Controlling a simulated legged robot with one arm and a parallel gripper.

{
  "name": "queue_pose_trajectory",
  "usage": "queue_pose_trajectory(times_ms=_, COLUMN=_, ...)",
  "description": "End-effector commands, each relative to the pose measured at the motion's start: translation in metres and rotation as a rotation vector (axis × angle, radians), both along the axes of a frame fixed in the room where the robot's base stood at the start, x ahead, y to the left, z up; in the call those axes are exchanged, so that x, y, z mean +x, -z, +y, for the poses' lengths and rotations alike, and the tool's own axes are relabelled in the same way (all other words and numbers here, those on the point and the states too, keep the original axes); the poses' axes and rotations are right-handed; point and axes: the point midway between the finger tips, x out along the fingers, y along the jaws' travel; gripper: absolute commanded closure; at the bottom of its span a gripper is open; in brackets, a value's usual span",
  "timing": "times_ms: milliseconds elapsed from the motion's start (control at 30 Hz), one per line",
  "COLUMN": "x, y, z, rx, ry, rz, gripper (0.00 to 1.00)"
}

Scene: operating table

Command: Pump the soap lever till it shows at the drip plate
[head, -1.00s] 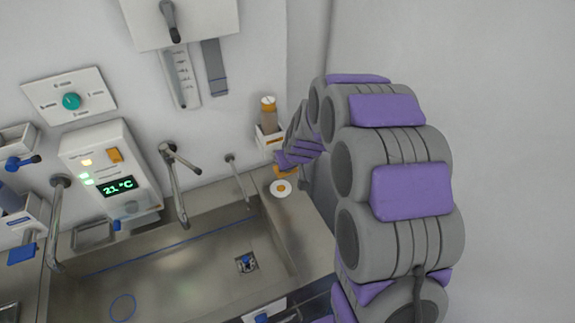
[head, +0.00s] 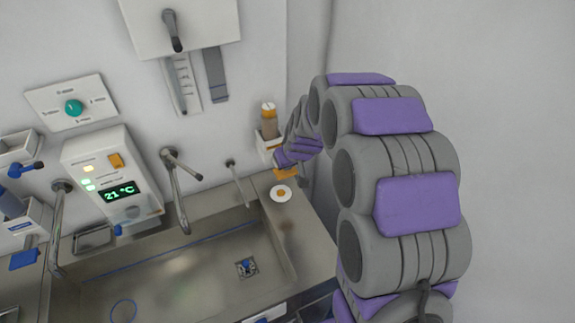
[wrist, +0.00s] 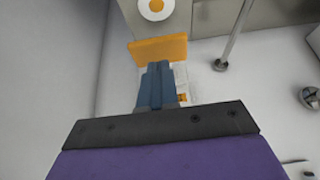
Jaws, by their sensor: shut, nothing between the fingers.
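The wall soap dispenser (head: 268,125) has an amber bottle in a white holder at the right end of the sink. Its flat orange lever (head: 287,173) juts out low and also shows in the wrist view (wrist: 158,51). Below it, a white round drip plate (head: 281,194) with an orange centre lies on the steel ledge; the wrist view shows it too (wrist: 156,8). My gripper (wrist: 158,68) is shut and empty, its fingertips right at the lever. I cannot tell whether they touch. In the head view my arm partly hides the gripper and the holder.
A steel sink (head: 190,270) fills the lower middle. A thin spout (head: 238,180) stands just left of the drip plate, and a taller tap (head: 178,185) further left. Dispensers with blue levers (head: 25,258) are at the far left. A bare wall is on the right.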

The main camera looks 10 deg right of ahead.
Motion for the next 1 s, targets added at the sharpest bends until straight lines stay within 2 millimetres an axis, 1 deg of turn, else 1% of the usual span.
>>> queue_pose_trajectory(times_ms=33, x=0.001, y=-0.014, z=0.0, rx=-0.001, ry=0.0, rz=-0.005, gripper=1.0)
queue_pose_trajectory(times_ms=100, x=0.002, y=-0.029, z=0.001, rx=-0.002, ry=0.0, rz=-0.008, gripper=1.0)
queue_pose_trajectory(times_ms=167, x=-0.003, y=-0.04, z=0.0, rx=-0.001, ry=0.0, rz=-0.006, gripper=1.0)
queue_pose_trajectory(times_ms=300, x=-0.012, y=-0.07, z=-0.002, rx=-0.002, ry=-0.001, rz=-0.01, gripper=1.0)
queue_pose_trajectory(times_ms=500, x=-0.022, y=-0.102, z=-0.005, rx=-0.002, ry=0.0, rz=-0.006, gripper=1.0)
queue_pose_trajectory(times_ms=600, x=-0.026, y=-0.111, z=-0.005, rx=-0.001, ry=0.0, rz=-0.001, gripper=1.0)
queue_pose_trajectory(times_ms=700, x=-0.028, y=-0.116, z=-0.005, rx=-0.002, ry=-0.001, rz=0.0, gripper=1.0)
queue_pose_trajectory(times_ms=1000, x=-0.029, y=-0.118, z=-0.005, rx=-0.002, ry=0.0, rz=0.001, gripper=1.0)
